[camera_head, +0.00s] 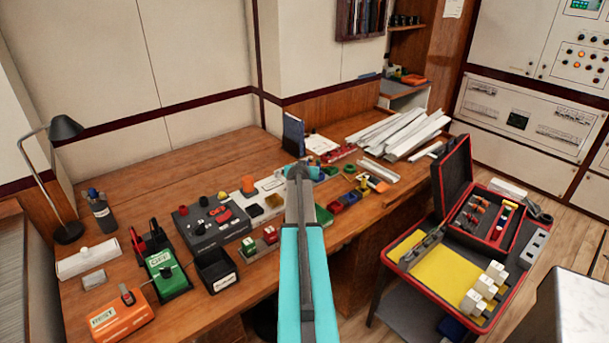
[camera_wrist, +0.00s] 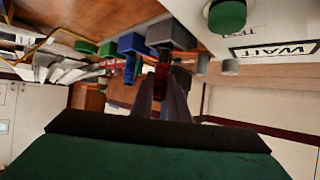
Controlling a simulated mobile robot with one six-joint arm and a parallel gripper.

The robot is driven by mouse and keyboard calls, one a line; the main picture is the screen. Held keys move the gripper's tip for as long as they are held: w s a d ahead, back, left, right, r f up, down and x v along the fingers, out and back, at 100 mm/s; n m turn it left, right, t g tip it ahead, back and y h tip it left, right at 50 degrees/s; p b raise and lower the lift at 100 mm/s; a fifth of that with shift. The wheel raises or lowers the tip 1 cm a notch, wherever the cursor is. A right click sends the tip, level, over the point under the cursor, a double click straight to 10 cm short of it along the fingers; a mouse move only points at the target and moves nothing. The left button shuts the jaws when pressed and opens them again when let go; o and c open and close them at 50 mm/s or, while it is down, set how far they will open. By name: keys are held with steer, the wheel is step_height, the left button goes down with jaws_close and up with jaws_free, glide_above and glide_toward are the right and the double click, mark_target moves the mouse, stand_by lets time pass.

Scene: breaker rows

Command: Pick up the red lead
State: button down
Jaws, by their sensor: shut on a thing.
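In the wrist view my gripper (camera_wrist: 161,88) is shut on a small dark red piece, which I take for the red lead (camera_wrist: 162,73). Only a short part of it shows between the fingertips; the rest is hidden. In the head view my arm reaches over the middle of the bench, and its wrist hides the fingertips and what they hold.
The wooden bench (camera_head: 190,157) carries a grey box with knobs (camera_head: 212,222), a green tester (camera_head: 165,274), an orange TEST box (camera_head: 122,315) and a black bin (camera_head: 216,270). White trunking (camera_head: 400,132) lies at the back right. An open red-edged case (camera_head: 487,207) stands right.

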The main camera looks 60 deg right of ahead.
steer(key=shift+r, duration=0.55)
steer(key=shift+s+a+r+b, duration=0.1)
steer(key=shift+s+r+b, duration=0.05)
steer(key=shift+r+b, duration=0.15)
steer(key=s+a+r+b, duration=0.1)
steer(key=s+a+b, duration=0.2)
steer(key=s+a, duration=0.6)
steer(key=s, duration=0.3)
steer(key=shift+s+a+r, duration=0.15)
steer(key=shift+a+r, duration=0.1)
steer(key=shift+a, duration=0.05)
